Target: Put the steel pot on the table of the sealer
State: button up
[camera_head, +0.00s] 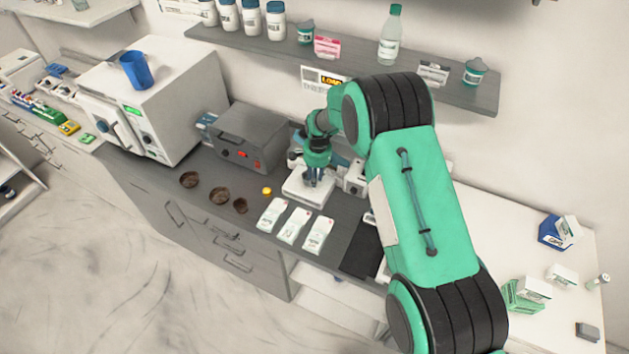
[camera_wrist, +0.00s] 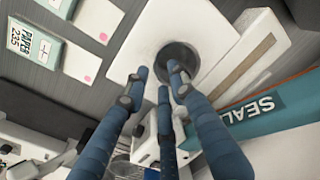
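The steel pot (camera_wrist: 184,54) shows in the wrist view as a round, dark grey shape on the sealer's white square table (camera_wrist: 150,30). My gripper (camera_wrist: 160,80) has its blue fingers spread, with one fingertip overlapping the pot's near edge; I see no clear grip on it. In the head view my gripper (camera_head: 312,176) points down just above the white table (camera_head: 303,193), and the pot cannot be made out there. The sealer's teal side with its "SEAL" label (camera_wrist: 252,108) shows at the lower right of the wrist view.
White packets (camera_head: 294,226) lie in front of the sealer. Brown bowls (camera_head: 220,195) and a yellow cap (camera_head: 267,191) lie to the left. A grey device (camera_head: 249,135) stands behind them. A shelf (camera_head: 350,66) with bottles hangs above. Counter between bowls and packets is partly clear.

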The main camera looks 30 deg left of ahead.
notch_tip(320, 180, up, 10)
jog(key=b, duration=0.1)
jog(key=shift+s+d, duration=0.15)
jog(key=shift+d, duration=0.25)
dwell(0.5)
jog(key=shift+r, duration=0.1)
